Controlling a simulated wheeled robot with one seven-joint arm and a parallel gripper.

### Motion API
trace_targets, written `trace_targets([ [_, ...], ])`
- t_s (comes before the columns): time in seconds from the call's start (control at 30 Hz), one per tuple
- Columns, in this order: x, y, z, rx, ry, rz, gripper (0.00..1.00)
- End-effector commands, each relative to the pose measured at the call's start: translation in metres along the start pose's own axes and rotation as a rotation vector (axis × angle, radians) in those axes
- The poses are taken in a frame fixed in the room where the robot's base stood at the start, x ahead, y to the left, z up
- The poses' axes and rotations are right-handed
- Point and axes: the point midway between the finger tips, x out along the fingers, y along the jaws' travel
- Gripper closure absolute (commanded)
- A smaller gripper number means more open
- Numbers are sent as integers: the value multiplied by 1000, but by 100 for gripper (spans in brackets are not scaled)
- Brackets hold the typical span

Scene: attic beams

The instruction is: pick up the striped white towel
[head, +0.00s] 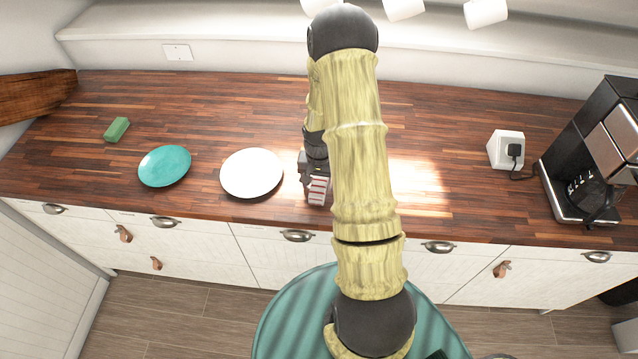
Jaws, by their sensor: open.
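The striped white towel (319,190) lies on the wooden counter near its front edge, just right of the white plate. Red stripes show on its visible part. My arm covers its right side and my gripper covers its far end. My gripper (312,176) is over the far end of the towel, close to it. The jaws are open, with the fingertips mostly hidden by the arm and wrist. I cannot tell whether the fingers touch the towel.
A white plate (252,173) stands close on the left, with a teal plate (165,166) and a green sponge (117,129) farther left. A coffee maker (590,160) and a white socket box (506,149) stand at the right. The counter (440,140) between is clear.

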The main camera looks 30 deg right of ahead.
Motion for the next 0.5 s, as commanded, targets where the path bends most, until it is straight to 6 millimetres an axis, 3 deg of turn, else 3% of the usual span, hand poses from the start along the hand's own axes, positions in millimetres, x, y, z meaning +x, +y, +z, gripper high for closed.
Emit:
trace_targets([
  [0.4, 0, 0, 0, 0, 1, 0, 34],
  [0.5, 0, 0, 0, 0, 1, 0, 51],
])
